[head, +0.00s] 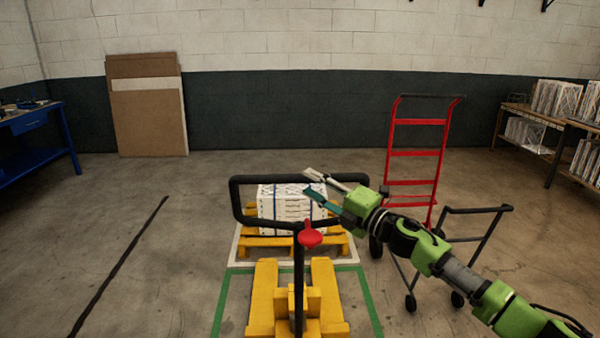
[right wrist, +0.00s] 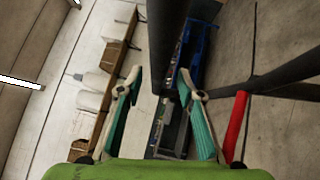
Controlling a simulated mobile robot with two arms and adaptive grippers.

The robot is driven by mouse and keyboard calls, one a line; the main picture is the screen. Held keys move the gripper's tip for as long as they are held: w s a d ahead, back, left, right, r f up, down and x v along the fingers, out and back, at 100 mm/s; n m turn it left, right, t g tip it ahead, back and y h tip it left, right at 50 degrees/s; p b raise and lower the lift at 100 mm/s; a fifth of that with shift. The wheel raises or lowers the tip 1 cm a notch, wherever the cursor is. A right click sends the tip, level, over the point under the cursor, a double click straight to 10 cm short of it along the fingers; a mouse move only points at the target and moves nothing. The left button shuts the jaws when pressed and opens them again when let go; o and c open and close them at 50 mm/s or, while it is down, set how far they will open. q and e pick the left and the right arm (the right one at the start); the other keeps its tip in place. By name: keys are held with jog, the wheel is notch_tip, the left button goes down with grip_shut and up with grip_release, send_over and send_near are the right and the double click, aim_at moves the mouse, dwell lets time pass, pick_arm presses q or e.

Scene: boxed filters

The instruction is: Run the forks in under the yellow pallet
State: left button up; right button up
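The yellow pallet (head: 327,241) stands on the floor ahead, bearing a strapped stack of white boxed filters (head: 290,203). The pallet jack's yellow forks (head: 264,290) point at it, their far ends close to its near side; the exact gap is hard to judge. The jack's black loop handle (head: 237,200) rises in front, with a red part (head: 310,238) low on it. My right gripper (head: 312,182) is at the handle's upper right part, fingers apart. In the right wrist view the black bar passes between the open fingers (right wrist: 158,82). My left gripper is out of view.
A red hand truck (head: 417,153) and a dark-framed cart (head: 478,210) stand right of the pallet. Green floor tape (head: 370,300) borders the jack's lane. A blue bench (head: 40,125) is at left, filter shelves (head: 525,112) at right. The left floor is clear.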

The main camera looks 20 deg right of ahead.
aim_at(307, 181)
jog(key=shift+p+x, duration=0.3)
jog(key=shift+x, duration=2)
grip_shut()
jog(key=shift+r, duration=0.15)
